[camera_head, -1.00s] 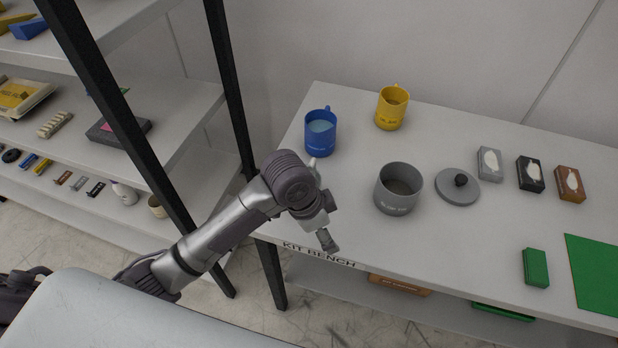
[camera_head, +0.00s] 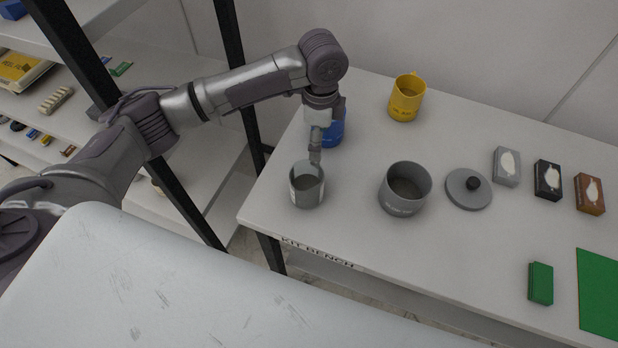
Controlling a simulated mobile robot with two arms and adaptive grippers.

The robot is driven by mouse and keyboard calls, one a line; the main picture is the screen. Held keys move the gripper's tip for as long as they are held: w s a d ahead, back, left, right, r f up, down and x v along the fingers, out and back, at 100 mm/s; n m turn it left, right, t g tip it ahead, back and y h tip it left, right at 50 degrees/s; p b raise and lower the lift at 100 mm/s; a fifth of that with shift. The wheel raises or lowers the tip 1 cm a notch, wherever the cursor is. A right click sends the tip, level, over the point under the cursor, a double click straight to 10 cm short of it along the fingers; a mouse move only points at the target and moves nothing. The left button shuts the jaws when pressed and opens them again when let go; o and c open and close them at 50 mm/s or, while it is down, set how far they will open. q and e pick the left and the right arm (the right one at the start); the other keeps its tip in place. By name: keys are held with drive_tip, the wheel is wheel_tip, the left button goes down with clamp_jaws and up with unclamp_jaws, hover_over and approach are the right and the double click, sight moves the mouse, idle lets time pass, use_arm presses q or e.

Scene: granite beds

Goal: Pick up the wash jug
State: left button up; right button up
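A small grey jug (camera_head: 307,188) with a pale patch on its side stands upright near the left part of the bench, close to its front edge. My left gripper (camera_head: 315,158) points down at the back rim of this jug, where a handle may be. Whether its fingers are shut on anything is too small to tell. A blue jug (camera_head: 335,132) stands behind my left gripper, partly hidden by it. A yellow jug (camera_head: 405,98) stands farther back. No label I can read names the wash jug. My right gripper is not in view.
A wider grey jar (camera_head: 404,190) and its round lid (camera_head: 468,189) stand to the right on the bench (camera_head: 440,245). Several small boxes (camera_head: 547,180), a green block (camera_head: 540,284) and a green mat (camera_head: 600,295) lie farther right. A black-posted shelf (camera_head: 235,75) is at left.

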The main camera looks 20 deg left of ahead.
use_arm(q)
drive_tip(key=shift+w+f, duration=0.1)
drive_tip(key=shift+f, duration=0.6)
drive_tip(key=shift+w+f, duration=0.1)
drive_tip(key=shift+f, duration=0.5)
drive_tip(key=p, duration=0.2)
hover_over(310, 178)
drive_tip(key=w, duration=0.2)
drive_tip(key=f, duration=0.2)
drive_tip(key=d+f, duration=0.1)
drive_tip(key=f, duration=0.1)
drive_tip(key=shift+f, duration=0.1)
drive_tip(key=shift+w+f, duration=0.15)
drive_tip(key=shift+f, duration=0.3)
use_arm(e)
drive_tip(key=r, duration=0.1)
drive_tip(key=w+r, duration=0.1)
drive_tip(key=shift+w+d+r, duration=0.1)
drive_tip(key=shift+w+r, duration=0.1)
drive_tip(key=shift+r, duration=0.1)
